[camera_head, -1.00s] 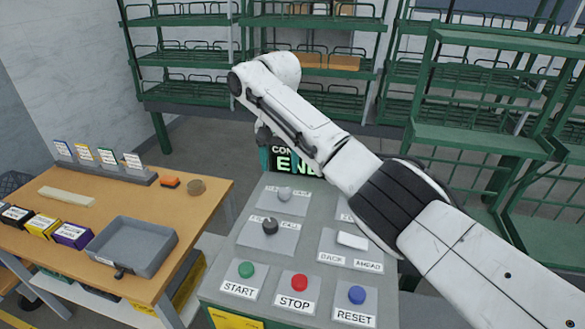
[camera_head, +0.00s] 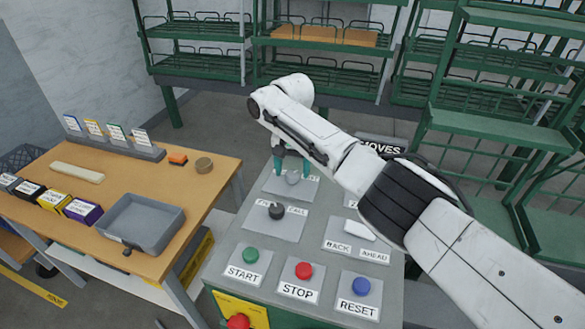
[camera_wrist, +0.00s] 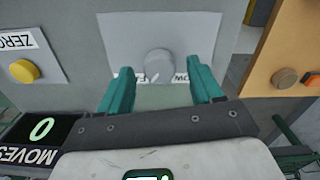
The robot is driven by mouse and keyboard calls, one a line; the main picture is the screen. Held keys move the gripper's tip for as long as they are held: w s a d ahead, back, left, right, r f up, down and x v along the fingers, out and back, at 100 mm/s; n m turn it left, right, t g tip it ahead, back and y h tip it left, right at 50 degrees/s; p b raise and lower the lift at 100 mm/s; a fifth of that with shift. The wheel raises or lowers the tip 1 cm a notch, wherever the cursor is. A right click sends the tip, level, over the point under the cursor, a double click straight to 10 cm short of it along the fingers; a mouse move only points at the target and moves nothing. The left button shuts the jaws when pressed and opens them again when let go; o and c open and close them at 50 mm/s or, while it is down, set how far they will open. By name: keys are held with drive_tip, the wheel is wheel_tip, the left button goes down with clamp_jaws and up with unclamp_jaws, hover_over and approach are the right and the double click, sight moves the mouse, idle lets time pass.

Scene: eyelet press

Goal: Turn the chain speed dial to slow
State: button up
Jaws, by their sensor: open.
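The light grey dial (camera_head: 292,178) is on a pale plate in the far-left part of the sloped control panel. In the wrist view the round dial (camera_wrist: 158,64) has a small pale mark on its lower-left edge. Its label (camera_wrist: 180,77) is upside down there and partly covered, with "OW" readable. My gripper (camera_head: 292,170) points down at this dial with teal fingers apart. In the wrist view the open fingers of my gripper (camera_wrist: 160,84) reach to either side of the dial's near edge, with gaps and nothing held. Contact cannot be told.
A black dial (camera_head: 276,211) sits just nearer on the panel. Green START (camera_head: 250,255), red STOP (camera_head: 304,270) and blue RESET (camera_head: 361,286) buttons line the front. A yellow button (camera_wrist: 24,71) is left in the wrist view. A wooden table (camera_head: 222,167) stands left.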

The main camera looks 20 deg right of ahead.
drive_tip(key=shift+f, duration=0.45)
drive_tip(key=c, duration=1.1)
drive_tip(key=shift+o, duration=0.2)
